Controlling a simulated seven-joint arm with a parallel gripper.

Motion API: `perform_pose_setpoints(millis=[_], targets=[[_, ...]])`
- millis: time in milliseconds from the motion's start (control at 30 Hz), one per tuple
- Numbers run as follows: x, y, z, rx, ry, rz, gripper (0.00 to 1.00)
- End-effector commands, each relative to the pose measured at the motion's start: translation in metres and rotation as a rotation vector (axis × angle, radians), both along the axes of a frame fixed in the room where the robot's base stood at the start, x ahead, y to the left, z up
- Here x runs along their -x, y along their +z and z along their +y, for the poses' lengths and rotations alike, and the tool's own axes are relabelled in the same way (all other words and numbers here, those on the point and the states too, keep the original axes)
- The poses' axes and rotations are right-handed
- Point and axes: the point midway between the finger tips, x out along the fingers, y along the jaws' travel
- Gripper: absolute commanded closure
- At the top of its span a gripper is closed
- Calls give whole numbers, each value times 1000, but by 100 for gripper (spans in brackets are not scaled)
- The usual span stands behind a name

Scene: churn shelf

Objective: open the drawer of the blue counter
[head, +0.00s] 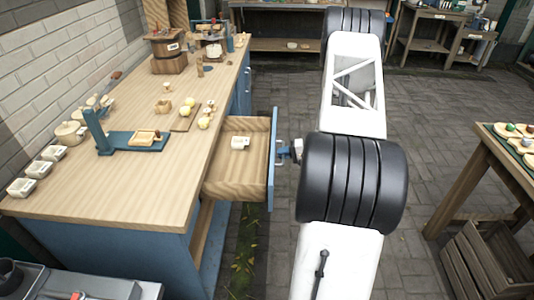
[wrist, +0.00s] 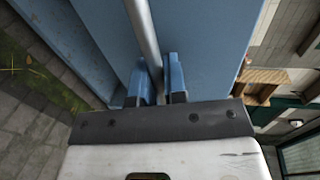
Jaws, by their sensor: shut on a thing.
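The blue counter (head: 120,244) with a wooden top stands at the left in the head view. Its drawer (head: 230,180) is pulled out, with a blue front and a wooden inside. A small pale block (head: 240,143) lies in the drawer. My gripper (head: 291,150) is at the outer face of the drawer front, partly hidden by my arm. In the wrist view my gripper (wrist: 161,80) has its two blue fingers shut on the grey bar handle (wrist: 143,32) of the drawer front (wrist: 210,50).
The counter top holds a blue stand (head: 130,140), several pale containers and wooden pieces. A wooden table (head: 490,160) with a crate (head: 485,262) under it stands at the right. Paved floor (head: 425,110) lies open between.

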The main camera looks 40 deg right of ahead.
Motion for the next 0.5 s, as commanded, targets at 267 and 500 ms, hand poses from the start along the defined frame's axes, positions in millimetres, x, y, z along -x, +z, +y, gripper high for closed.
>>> perform_pose_setpoints(millis=[267,500], targets=[[23,0,-23,0,0,0,100],[26,0,-26,0,0,0,100]])
